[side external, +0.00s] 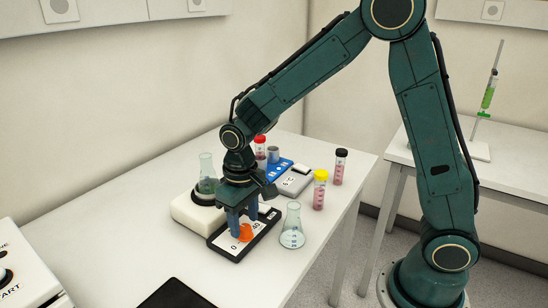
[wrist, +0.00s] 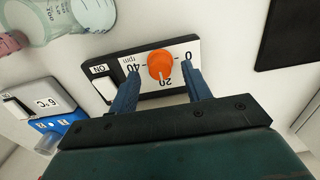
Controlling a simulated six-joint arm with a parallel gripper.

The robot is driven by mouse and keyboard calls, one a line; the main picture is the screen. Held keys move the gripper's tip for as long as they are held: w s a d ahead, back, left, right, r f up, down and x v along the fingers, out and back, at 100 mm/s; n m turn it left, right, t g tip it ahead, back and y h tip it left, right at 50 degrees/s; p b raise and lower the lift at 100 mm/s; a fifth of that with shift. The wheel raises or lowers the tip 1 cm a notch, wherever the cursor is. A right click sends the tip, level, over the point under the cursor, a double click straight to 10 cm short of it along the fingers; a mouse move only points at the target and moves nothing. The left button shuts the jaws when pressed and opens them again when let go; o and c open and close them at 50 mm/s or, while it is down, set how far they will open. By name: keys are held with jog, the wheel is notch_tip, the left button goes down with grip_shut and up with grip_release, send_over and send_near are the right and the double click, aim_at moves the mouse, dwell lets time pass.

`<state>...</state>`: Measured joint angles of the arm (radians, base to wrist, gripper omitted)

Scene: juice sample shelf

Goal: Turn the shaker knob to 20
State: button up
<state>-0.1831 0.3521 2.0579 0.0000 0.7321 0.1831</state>
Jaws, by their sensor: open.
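The orange shaker knob (wrist: 160,64) sits on a white dial plate in a black-framed panel (wrist: 109,70). In the wrist view the plate reads 0 at the right, 20 below the knob and 40 at the left, with "rpm". The knob's pointer is too small to read surely. My gripper (wrist: 160,71) is open, with one blue finger on each side of the knob and gaps between. In the side view the knob (side external: 245,233) shows beside my gripper's fingers (side external: 242,222), partly hidden by them.
A white shaker base (side external: 190,212) with a flask stands behind the panel. A clear flask (side external: 292,228) stands close at its right. A blue device (side external: 279,167), a grey "°C" device (side external: 293,183) and capped tubes (side external: 320,190) stand farther back. A black pad (side external: 175,294) lies in front.

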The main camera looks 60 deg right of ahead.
aim_at(245, 227)
notch_tip(245, 227, up, 12)
dwell(0.6)
jog(key=shift+r, duration=0.1)
jog(key=s+d+r+t, duration=0.2)
jog(key=s+d, duration=0.1)
jog(key=s, duration=0.7)
jog(key=s+d+r+t, duration=0.2)
jog(key=s+d+t, duration=0.1)
jog(key=s, duration=0.7)
jog(key=shift+d+t, duration=0.3)
jog(key=shift+d, duration=0.2)
